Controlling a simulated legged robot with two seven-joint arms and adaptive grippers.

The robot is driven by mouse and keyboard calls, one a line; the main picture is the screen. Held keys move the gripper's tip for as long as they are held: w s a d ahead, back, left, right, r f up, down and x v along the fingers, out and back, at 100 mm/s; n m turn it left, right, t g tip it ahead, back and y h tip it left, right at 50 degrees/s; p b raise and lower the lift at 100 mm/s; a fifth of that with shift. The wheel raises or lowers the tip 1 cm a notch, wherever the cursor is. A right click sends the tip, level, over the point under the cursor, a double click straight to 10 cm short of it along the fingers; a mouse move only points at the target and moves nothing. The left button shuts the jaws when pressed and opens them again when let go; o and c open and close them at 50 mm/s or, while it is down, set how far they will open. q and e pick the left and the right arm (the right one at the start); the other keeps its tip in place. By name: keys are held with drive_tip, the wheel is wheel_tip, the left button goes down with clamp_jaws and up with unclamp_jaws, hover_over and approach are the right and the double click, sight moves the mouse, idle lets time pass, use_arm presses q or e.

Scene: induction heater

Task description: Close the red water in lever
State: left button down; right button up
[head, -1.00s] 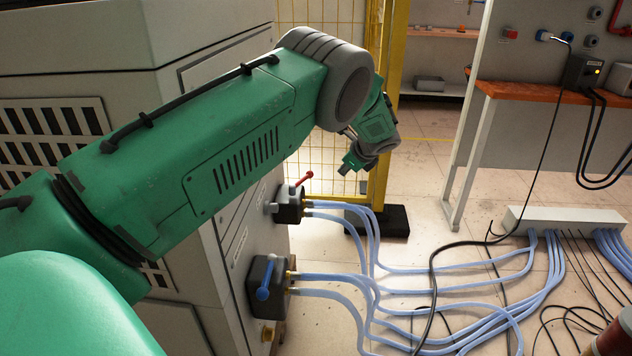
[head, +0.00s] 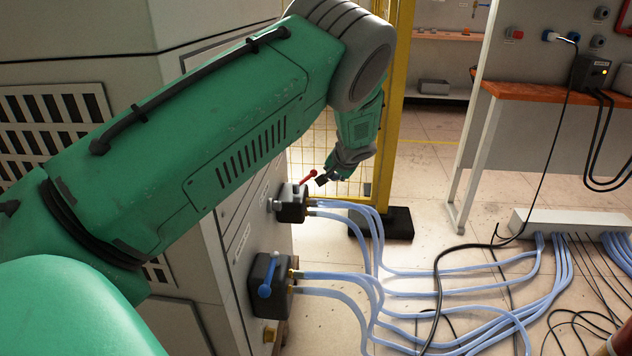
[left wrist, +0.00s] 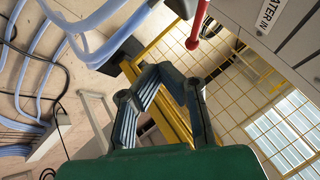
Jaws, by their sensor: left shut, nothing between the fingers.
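The red water in lever (head: 310,175) sticks up at a slant from the upper dark valve block (head: 291,203) on the side of the grey cabinet. My left gripper (head: 323,180) is shut and empty, close to the red tip on its right in the head view; I cannot tell whether they touch. In the left wrist view the shut fingers (left wrist: 165,75) are apart from the red lever (left wrist: 195,32), which hangs in from the top edge near a "WATER IN" label (left wrist: 268,15). My right gripper is not in view.
A lower valve block (head: 268,285) with a blue lever (head: 268,275) sits below. Pale blue hoses (head: 400,285) run right to a white manifold box (head: 560,225). A yellow post (head: 394,110) and mesh fence stand behind the gripper.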

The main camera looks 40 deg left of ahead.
sight(305, 180)
use_arm(q)
drive_tip(key=w+a+f+b, duration=0.2)
drive_tip(key=a+f+b, duration=0.2)
drive_tip(key=a+f, duration=0.3)
drive_tip(key=a, duration=0.3)
drive_tip(key=shift+w, duration=0.35)
